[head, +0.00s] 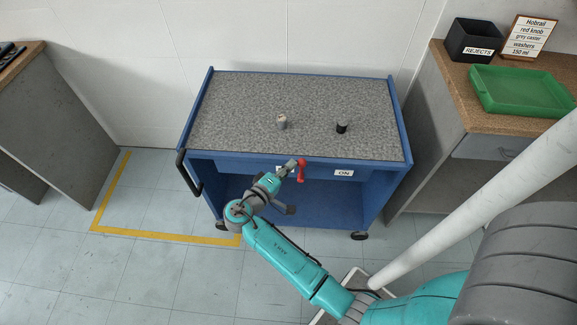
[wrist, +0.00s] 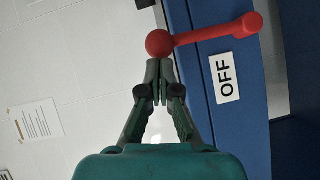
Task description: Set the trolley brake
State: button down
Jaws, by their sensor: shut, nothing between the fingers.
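The blue trolley (head: 290,168) has a grey speckled top. A red brake lever (head: 301,172) is on its front edge and stands roughly upright, its round knob (wrist: 159,43) at the top. The lever is between an OFF label (wrist: 224,78) and an ON label (head: 344,173), nearer OFF. In the head view my gripper mostly hides the OFF label. My gripper (head: 291,166) is shut and empty, its fingertips (wrist: 159,68) at the left side of the knob. I cannot tell whether they touch it.
A bench (head: 450,105) at right holds a black REJECTS bin (head: 473,38) and green tray (head: 520,90). Yellow tape (head: 165,237) marks the floor at left.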

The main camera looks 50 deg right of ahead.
jog(key=shift+s+d, duration=0.1)
jog(key=shift+s+d+r+m+y, duration=0.3)
jog(key=shift+s+d+m+y, duration=0.4)
jog(key=shift+s+m, duration=0.2)
jog(key=s+d+m+y, duration=0.1)
jog(key=s+d+m+t+y, duration=0.1)
jog(key=s, duration=0.1)
jog(key=s+d+f+m+t+y, duration=0.1)
jog(key=s, duration=0.1)
jog(key=shift+d+m, duration=0.35)
jog(key=shift+m, duration=0.05)
jog(key=shift+s+d+f+m+t+y, duration=0.6)
jog(key=shift+s+d+f+m+y, duration=0.1)
jog(key=shift+s+y, duration=0.1)
jog(key=shift+s+d+f, duration=0.2)
jog(key=shift+s+f, duration=0.2)
jog(key=shift+f, duration=0.05)
